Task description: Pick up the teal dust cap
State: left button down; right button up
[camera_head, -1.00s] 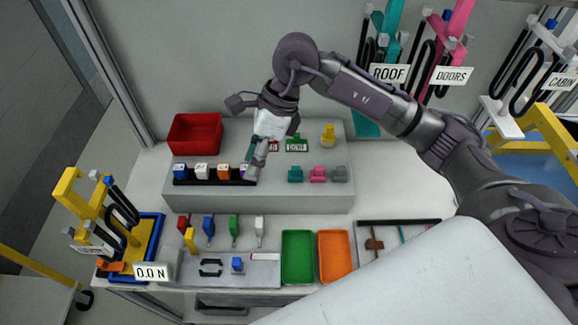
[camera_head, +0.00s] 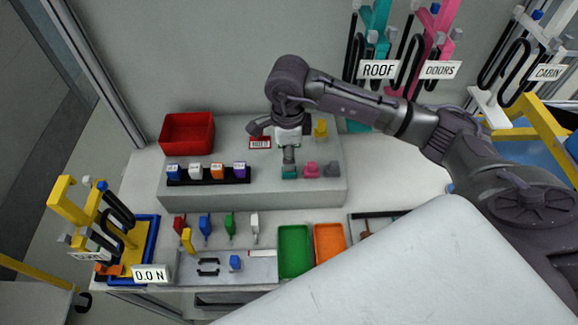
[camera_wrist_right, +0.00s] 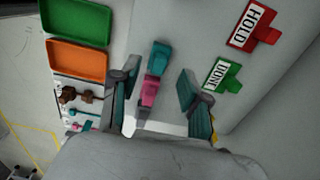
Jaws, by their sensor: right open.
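The teal dust cap (camera_head: 289,173) sits on the grey raised block at the left end of a short row, beside a pink cap (camera_head: 311,169) and a grey cap (camera_head: 332,170). My right gripper (camera_head: 289,157) points down just above and behind the teal cap in the head view. In the right wrist view the gripper (camera_wrist_right: 159,72) is open, and the teal cap (camera_wrist_right: 160,54) lies between its fingers toward their tips, with the pink cap (camera_wrist_right: 151,91) nearer the palm. The fingers hold nothing. My left gripper is not in view.
A black rack (camera_head: 208,178) with several coloured connectors stands left of the caps. A red bin (camera_head: 188,133) is behind it. A yellow part (camera_head: 320,129) stands behind the caps. The green tray (camera_head: 296,250) and orange tray (camera_head: 329,246) lie in front, below the block.

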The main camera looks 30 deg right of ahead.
notch_tip(320, 180, down, 4)
jog(key=shift+s+r+p, duration=0.1)
jog(key=shift+r+p, duration=0.1)
jog(key=shift+p, duration=0.6)
jog(key=shift+f, duration=0.35)
jog(key=c, duration=0.8)
